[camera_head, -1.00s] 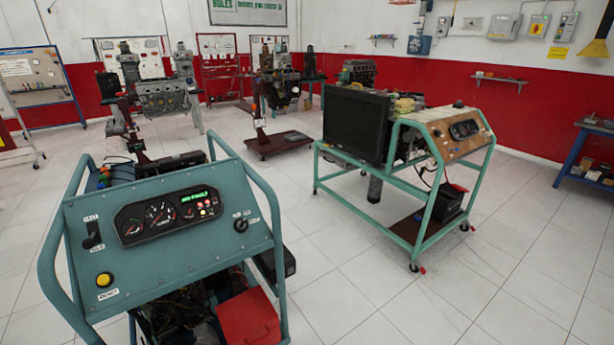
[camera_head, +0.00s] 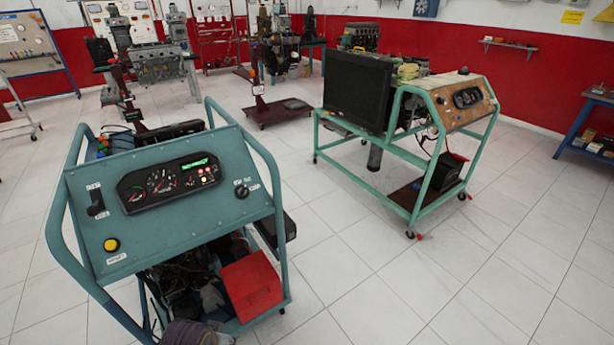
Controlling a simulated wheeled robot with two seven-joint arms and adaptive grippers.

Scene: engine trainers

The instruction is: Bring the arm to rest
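Neither of my grippers shows in the head view, and no arm of mine can be made out for certain. The near engine trainer has a blue-green panel (camera_head: 215,215) with a dark gauge cluster (camera_head: 170,182) and a lit green display. A black key-like switch (camera_head: 96,203) sits at the panel's left, a yellow button (camera_head: 111,245) below it, and a dark knob (camera_head: 242,191) at the right. A grey rounded part (camera_head: 190,333) shows at the bottom edge; I cannot tell what it belongs to.
A red box (camera_head: 251,286) sits low in the near trainer's frame. A second trainer (camera_head: 459,114) with a large black radiator (camera_head: 357,92) stands to the right on casters. Tiled floor (camera_head: 370,270) is clear between and in front. A blue bench (camera_head: 582,127) stands at the right wall.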

